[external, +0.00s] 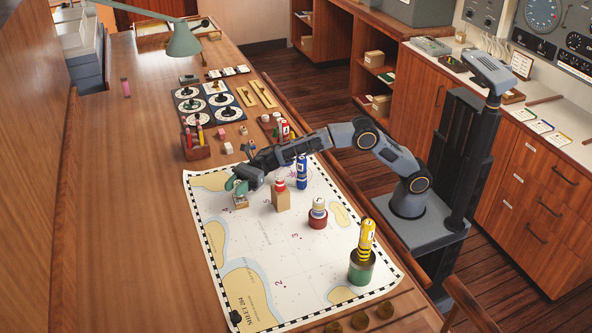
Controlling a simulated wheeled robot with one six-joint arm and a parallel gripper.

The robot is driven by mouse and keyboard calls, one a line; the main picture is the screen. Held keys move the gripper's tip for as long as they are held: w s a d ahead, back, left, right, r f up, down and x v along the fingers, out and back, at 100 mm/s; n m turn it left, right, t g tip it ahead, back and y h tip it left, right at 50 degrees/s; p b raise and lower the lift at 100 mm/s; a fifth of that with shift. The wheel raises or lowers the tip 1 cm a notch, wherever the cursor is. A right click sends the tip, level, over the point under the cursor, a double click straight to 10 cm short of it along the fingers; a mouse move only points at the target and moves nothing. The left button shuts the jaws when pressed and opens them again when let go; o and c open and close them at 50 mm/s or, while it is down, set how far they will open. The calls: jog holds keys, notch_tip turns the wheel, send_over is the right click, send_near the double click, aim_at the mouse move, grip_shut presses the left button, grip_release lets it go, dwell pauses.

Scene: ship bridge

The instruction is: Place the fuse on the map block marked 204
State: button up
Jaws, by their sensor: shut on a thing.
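The chart (300,255) lies on the wooden table. A printed block with lettering that appears to end in 204 (247,303) is at its lower left corner, bare of objects. My gripper (240,188) is over the chart's upper left part, pointing down. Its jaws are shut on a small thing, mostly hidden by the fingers. A small tan block (240,202) shows just under the fingertips. I cannot tell whether it is part of the held thing or a separate stand. No object can be clearly identified as the fuse at this size.
On the chart stand a tan block with a red top (281,197), a blue cylinder (302,172), a red-based piece (318,214) and a yellow cylinder in a green holder (361,266).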

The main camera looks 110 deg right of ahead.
jog(key=shift+f+b, duration=0.2)
jog(key=shift+b, duration=0.1)
jog(key=o, duration=0.9)
jog(key=shift+r, duration=0.1)
jog(key=shift+r, duration=0.1)
jog(key=shift+s+d+p, duration=0.15)
jog(key=shift+p, duration=0.15)
jog(key=b+v, duration=0.1)
jog(key=v, duration=0.2)
notch_tip(320, 180, up, 6)
jog(key=shift+f+p, duration=0.15)
jog(key=shift+p, duration=0.35)
jog(key=shift+r, duration=0.7)
